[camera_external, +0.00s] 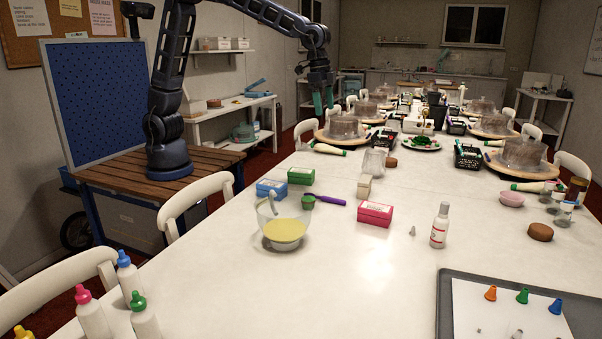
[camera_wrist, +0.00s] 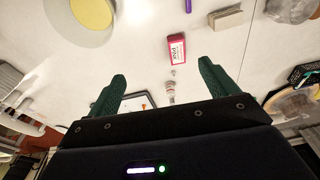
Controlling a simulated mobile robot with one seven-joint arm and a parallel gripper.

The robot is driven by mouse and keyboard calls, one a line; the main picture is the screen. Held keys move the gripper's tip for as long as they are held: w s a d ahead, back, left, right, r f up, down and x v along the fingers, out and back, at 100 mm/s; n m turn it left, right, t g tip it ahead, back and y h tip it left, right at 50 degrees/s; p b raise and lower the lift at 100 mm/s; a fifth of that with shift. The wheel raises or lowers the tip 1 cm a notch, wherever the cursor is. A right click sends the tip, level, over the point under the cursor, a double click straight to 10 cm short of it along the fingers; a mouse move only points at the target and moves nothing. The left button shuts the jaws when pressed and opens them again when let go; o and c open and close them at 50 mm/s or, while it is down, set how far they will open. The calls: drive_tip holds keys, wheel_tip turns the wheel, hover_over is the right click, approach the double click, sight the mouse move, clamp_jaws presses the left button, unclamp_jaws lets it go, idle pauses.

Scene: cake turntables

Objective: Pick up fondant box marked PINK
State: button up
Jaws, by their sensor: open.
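The pink fondant box (camera_external: 375,214) lies flat on the white table, right of the bowl of yellow mix. It also shows in the wrist view (camera_wrist: 176,48), its white label facing up, beyond and between my fingertips. The label lettering is small and hard to read. My gripper (camera_external: 323,101) hangs high above the table, behind and left of the pink box in the external view. Its two green fingers are wide apart and empty in the wrist view (camera_wrist: 162,73). Nothing touches the pink box.
A blue box (camera_external: 270,189) and a green box (camera_external: 301,175) stand left of the pink box. Table (camera_external: 345,285) in front is clear.

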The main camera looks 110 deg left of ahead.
drive_tip(key=w+a+f+g, duration=0.1)
drive_tip(key=w+a+f, duration=0.1)
drive_tip(key=w+f, duration=1)
hover_over(376, 207)
drive_tip(key=shift+g, duration=0.4)
drive_tip(key=f, duration=1.5)
drive_tip(key=shift+w+a+f, duration=0.1)
drive_tip(key=shift+a+f, duration=0.25)
wheel_tip(376, 207, down, 6)
drive_tip(key=shift+r, duration=0.1)
drive_tip(key=shift+d+f, duration=0.2)
drive_tip(key=shift+f, duration=2.5)
drive_tip(key=c, duration=1.2)
